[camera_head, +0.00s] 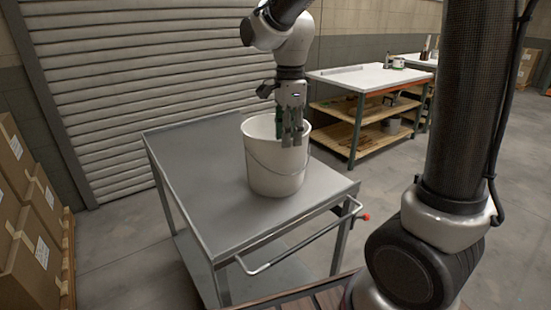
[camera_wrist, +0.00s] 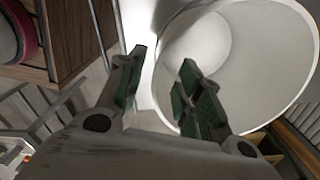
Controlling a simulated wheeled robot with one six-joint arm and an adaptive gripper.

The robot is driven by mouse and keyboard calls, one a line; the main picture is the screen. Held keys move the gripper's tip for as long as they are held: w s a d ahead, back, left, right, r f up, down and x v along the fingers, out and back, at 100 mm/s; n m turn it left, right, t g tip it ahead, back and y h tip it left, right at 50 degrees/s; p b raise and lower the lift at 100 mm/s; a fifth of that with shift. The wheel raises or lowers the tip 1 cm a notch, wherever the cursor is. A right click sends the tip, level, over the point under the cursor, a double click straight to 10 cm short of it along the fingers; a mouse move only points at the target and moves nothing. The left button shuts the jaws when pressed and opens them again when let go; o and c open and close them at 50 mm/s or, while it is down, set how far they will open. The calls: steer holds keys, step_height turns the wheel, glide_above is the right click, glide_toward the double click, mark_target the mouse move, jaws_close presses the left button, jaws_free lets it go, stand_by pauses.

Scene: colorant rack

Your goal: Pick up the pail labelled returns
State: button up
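A white pail (camera_head: 272,178) with a thin wire handle stands upright on the grey metal cart (camera_head: 200,205). No label can be read on the side that shows. My gripper (camera_head: 291,138) points down at the right part of the pail's rim, its fingers apart and empty. In the wrist view my gripper (camera_wrist: 163,62) has green-padded fingers spread open. One finger is outside the pail (camera_wrist: 262,60) and the other is over its opening, with the near wall between them. The pail looks empty inside. Contact with the wall cannot be told.
A white-topped workbench (camera_head: 365,78) with wooden shelves stands behind. Cardboard boxes (camera_head: 28,235) are stacked at left, and a roller shutter (camera_head: 150,80) closes the back.

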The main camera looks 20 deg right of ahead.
mark_target(276, 154)
steer(key=f, duration=0.6)
steer(key=shift+a+f, duration=0.3)
jaws_close()
